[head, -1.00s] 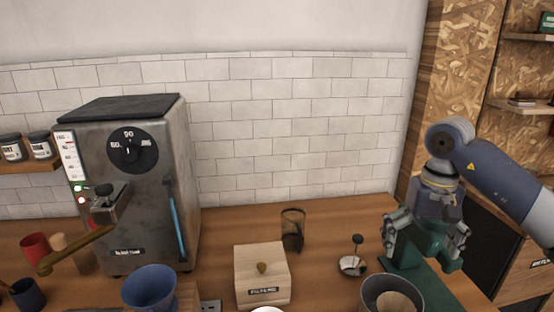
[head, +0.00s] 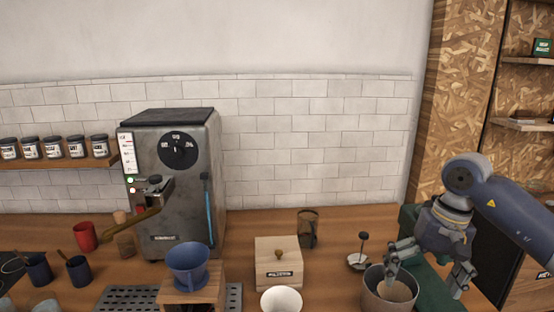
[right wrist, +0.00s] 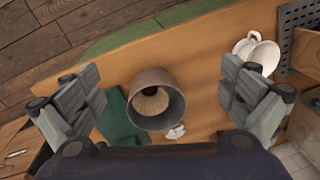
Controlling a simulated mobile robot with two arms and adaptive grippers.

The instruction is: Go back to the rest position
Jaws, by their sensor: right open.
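My right gripper (head: 428,276) is open and empty, above the right part of the wooden counter. In the head view its left finger overlaps the rim of a dark round bin (head: 374,300). In the right wrist view the two fingers are spread wide, with the bin (right wrist: 170,115) lying between them in the picture and nothing in the grip. My left gripper is not in view.
The wooden counter (head: 340,222) holds a grey roaster (head: 190,215), a blue dripper (head: 188,262), a wooden box (head: 278,262), a white cup (head: 281,300), a brown glass (head: 307,230) and a small metal tool (head: 358,256). A green mat lies under the right gripper. Shelves stand at the right.

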